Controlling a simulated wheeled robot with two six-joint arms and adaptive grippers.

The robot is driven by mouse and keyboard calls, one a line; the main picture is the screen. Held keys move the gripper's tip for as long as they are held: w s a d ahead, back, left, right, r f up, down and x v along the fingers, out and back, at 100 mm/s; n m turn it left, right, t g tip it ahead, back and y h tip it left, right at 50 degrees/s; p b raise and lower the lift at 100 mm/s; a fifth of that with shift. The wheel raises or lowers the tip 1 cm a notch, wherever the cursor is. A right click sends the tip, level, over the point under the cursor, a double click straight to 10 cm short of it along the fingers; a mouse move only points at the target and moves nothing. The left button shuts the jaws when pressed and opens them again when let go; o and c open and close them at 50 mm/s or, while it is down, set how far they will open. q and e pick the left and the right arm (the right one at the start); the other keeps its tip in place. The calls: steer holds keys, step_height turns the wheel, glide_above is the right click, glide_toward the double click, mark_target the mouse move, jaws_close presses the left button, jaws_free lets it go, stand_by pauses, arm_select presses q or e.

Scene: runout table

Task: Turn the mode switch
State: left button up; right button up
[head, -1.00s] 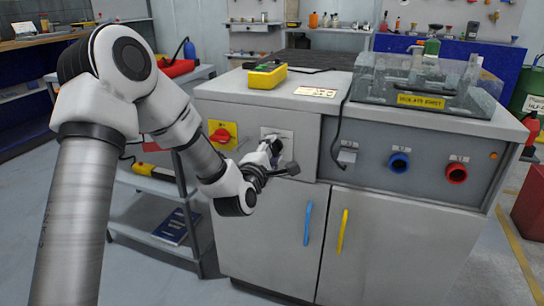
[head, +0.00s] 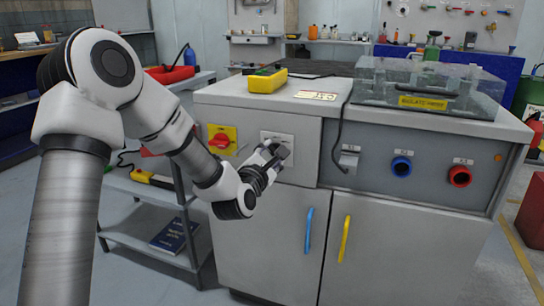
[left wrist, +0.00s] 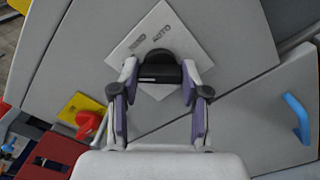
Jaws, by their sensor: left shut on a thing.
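The mode switch's pale square plate (head: 285,137) is on the cabinet front, right of a red knob on a yellow plate. In the left wrist view the plate (left wrist: 125,50) looks tilted and bears the word AUTO and a second label that is hard to read. Its black knob (left wrist: 160,72) sits between my left fingers. My left gripper (left wrist: 160,78) is shut on this knob. In the head view my left gripper (head: 276,151) is in front of the plate and hides the knob. My right gripper is in neither view.
The red knob on its yellow plate (head: 222,140) is close left of my gripper. A blue socket (head: 401,167) and a red socket (head: 459,176) are to the right. Blue (head: 308,231) and yellow (head: 344,238) door handles are below. A yellow box (head: 268,81) lies on top.

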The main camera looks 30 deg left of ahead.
arm_select(q)
steer(key=o, duration=1.1)
steer(key=shift+o, duration=0.2)
steer(key=v, duration=0.7)
steer(key=shift+s, duration=0.25)
